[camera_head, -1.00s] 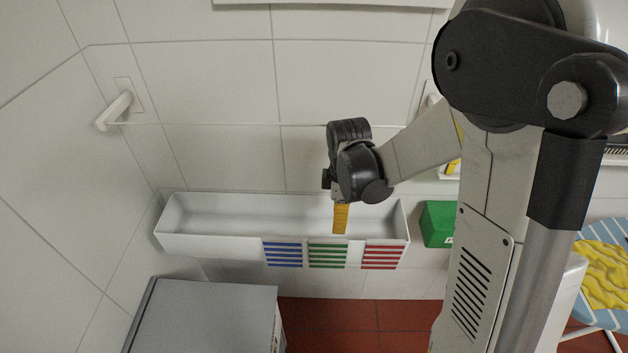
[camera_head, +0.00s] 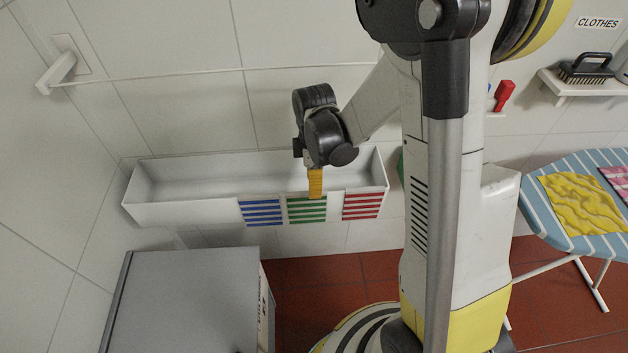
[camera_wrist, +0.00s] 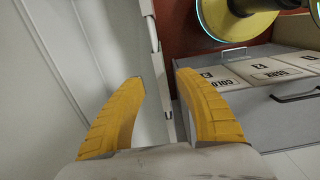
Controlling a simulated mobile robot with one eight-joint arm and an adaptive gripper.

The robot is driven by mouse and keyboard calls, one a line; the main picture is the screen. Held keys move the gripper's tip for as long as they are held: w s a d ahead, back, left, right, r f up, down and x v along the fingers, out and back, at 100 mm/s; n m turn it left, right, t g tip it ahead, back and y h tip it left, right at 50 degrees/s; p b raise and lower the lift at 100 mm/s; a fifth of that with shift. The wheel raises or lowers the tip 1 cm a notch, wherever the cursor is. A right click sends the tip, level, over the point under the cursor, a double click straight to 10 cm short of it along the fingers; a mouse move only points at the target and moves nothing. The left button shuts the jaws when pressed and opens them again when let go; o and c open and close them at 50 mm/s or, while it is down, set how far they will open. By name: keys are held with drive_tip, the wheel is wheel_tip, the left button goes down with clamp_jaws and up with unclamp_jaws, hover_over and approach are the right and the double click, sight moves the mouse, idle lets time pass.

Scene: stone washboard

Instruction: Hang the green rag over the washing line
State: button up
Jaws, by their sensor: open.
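The green-striped rag (camera_head: 307,209) hangs at the front rim of a white trough (camera_head: 160,212), between a blue-striped rag (camera_head: 261,212) and a red-striped rag (camera_head: 361,204). The washing line (camera_head: 180,75) runs along the tiled wall above the trough, from a white bracket (camera_head: 60,68) at left; my arm hides its right part. My gripper (camera_head: 316,194) points down at the front rim, just above or beside the green rag's top. In the wrist view my gripper (camera_wrist: 158,80) has its yellow fingers apart, with a thin pale edge between them. Contact with the rag cannot be told.
A grey appliance (camera_head: 185,300) stands below the trough at left. An ironing board (camera_head: 560,235) with a yellow cloth (camera_head: 584,203) is at right. A wall shelf (camera_head: 585,84) carries a brush (camera_head: 585,67). Red floor shows between appliance and board.

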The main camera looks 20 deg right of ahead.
drive_tip(key=shift+f+b, duration=2.6)
drive_tip(key=shift+f, duration=0.65)
clamp_jaws()
drive_tip(key=shift+r, duration=0.15)
drive_tip(key=shift+r+p, duration=4.1)
drive_tip(key=shift+r, duration=1.3)
drive_tip(key=s+a, duration=0.2)
drive_tip(key=s, duration=0.5)
drive_tip(key=shift+s+a, duration=0.25)
drive_tip(key=shift+s, duration=0.05)
